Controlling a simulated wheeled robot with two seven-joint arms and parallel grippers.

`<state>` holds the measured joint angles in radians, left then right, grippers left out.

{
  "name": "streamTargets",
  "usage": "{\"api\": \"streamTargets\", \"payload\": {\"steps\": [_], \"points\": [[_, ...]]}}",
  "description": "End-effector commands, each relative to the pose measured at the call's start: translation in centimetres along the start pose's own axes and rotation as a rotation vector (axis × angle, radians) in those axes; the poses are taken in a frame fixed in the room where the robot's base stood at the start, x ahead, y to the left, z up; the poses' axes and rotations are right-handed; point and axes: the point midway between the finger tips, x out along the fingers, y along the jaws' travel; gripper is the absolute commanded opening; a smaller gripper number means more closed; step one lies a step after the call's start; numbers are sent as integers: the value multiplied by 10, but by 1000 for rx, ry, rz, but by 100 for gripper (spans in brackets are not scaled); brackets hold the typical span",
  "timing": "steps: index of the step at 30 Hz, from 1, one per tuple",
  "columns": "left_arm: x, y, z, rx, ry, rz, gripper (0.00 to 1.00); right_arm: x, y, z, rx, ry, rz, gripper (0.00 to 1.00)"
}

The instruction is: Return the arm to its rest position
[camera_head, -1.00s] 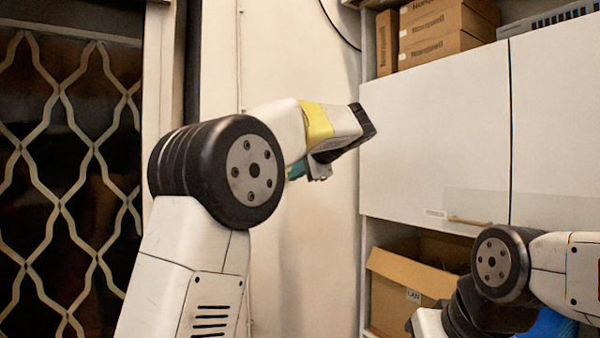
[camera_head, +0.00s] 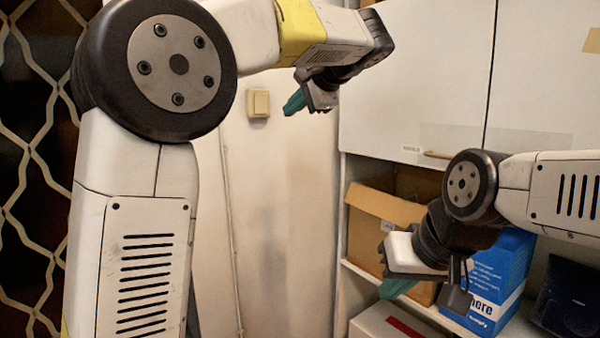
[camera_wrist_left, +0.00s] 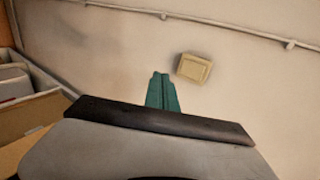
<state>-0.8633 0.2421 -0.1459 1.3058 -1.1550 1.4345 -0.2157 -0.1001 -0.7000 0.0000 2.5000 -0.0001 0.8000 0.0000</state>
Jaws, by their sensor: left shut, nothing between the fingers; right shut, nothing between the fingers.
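My left arm comes up from the lower left in the head view and bends over at a large black joint. Its gripper (camera_head: 296,102) hangs in front of the bare wall, with teal fingertips pointing down and left. The fingers are shut and empty. In the left wrist view the teal fingers (camera_wrist_left: 161,92) are together against the plain wall. My right arm comes in from the right edge. Its gripper (camera_head: 398,288) has teal fingertips, shut and empty, in front of the lower shelves. Part of it is hidden behind its own wrist.
A light switch (camera_head: 259,103) is on the wall, also in the left wrist view (camera_wrist_left: 193,67). White cabinet doors (camera_head: 420,90) hang at the upper right. Below are an open cardboard box (camera_head: 365,210), a blue box (camera_head: 505,262) and a white box (camera_head: 375,322). A lattice gate (camera_head: 30,150) is at left.

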Motion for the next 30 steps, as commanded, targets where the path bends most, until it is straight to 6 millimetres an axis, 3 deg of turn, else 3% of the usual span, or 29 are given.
{"api": "streamTargets", "payload": {"steps": [4, 7, 12, 15, 18, 22, 25, 30], "points": [[36, 34, 62, -85, 18, 186, 0, 0, 0, 0, 0, 0, 0, 0], [51, 79, 116, -198, 42, 360, 0, 0, 0, 0, 0, 0, 0, 0], [41, 168, 190, -464, 72, 622, 0, 0, 0, 0, 0, 0, 0, 0], [25, 218, 222, -649, 76, 740, 0, 0, 0, 0, 0, 0, 0, 0], [9, 260, 241, -822, 73, 822, 0, 0, 0, 0, 0, 0, 0, 0], [-5, 297, 253, -989, 64, 881, 0, 0, 0, 0, 0, 0, 0, 0], [-9, 311, 256, -1056, 59, 900, 0, 0, 0, 0, 0, 0, 0, 0], [-11, 316, 256, -1080, 57, 909, 0, 0, 0, 0, 0, 0, 0, 0]]}}
